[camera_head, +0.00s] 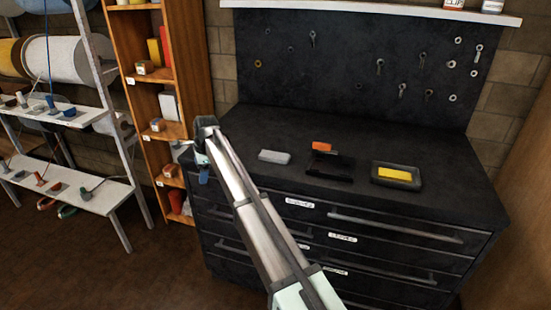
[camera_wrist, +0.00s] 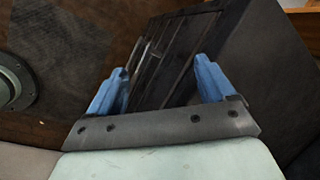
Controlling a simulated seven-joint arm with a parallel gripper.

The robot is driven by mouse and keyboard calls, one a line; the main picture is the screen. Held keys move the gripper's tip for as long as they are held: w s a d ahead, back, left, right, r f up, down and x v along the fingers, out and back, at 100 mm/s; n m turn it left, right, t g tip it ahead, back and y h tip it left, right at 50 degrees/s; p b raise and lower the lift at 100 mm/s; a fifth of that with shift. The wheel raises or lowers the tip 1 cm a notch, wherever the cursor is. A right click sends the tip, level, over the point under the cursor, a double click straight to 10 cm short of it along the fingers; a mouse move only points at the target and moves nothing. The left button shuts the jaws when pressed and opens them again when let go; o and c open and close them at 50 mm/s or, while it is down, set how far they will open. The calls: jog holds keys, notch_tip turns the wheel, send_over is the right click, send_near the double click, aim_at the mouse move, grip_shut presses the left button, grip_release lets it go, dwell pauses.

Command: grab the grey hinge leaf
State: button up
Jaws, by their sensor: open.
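A light grey block (camera_head: 274,156), which looks like the grey hinge leaf, lies flat on the dark bench top towards its left side. My gripper (camera_head: 203,176) is left of the bench top in the head view, apart from the grey piece, with a blue finger pointing down. In the wrist view my gripper (camera_wrist: 164,78) shows two blue fingers spread wide with nothing between them. The wrist view looks towards the dark drawer cabinet (camera_wrist: 175,50) and the floor; the grey piece does not show there.
Right of the grey piece, an orange block (camera_head: 322,147) stands by a dark fixture (camera_head: 330,168). Further right is a black tray (camera_head: 418,183) holding a yellow piece (camera_head: 394,174). A wooden shelf (camera_head: 190,60) stands left of the bench. A pegboard (camera_head: 350,60) rises behind.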

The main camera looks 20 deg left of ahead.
aim_at(276, 155)
jog(key=w+d+r+m, duration=0.1)
jog(key=w+d+r, duration=0.1)
jog(key=w+d, duration=0.1)
jog(key=w+d+r+m, duration=0.2)
jog(key=w+d, duration=0.2)
jog(key=d, duration=0.2)
jog(key=w+d+r+m, duration=0.1)
jog(key=w+d+r, duration=0.2)
jog(key=w+d, duration=0.1)
jog(key=shift+d+g, duration=0.3)
jog(key=shift+d, duration=0.25)
jog(key=w+d+r+m+y, duration=0.1)
jog(key=w+d+r+m, duration=0.15)
jog(key=d, duration=0.45)
jog(key=w+d+r+m, duration=0.2)
jog(key=w+d+r, duration=0.2)
jog(key=d, duration=0.3)
jog(key=shift+g, duration=0.3)
jog(key=x, duration=1.3)
jog(key=shift+d+f, duration=0.15)
jog(key=shift+f, duration=0.2)
jog(key=shift+c, duration=0.4)
jog(key=c, duration=1.4)
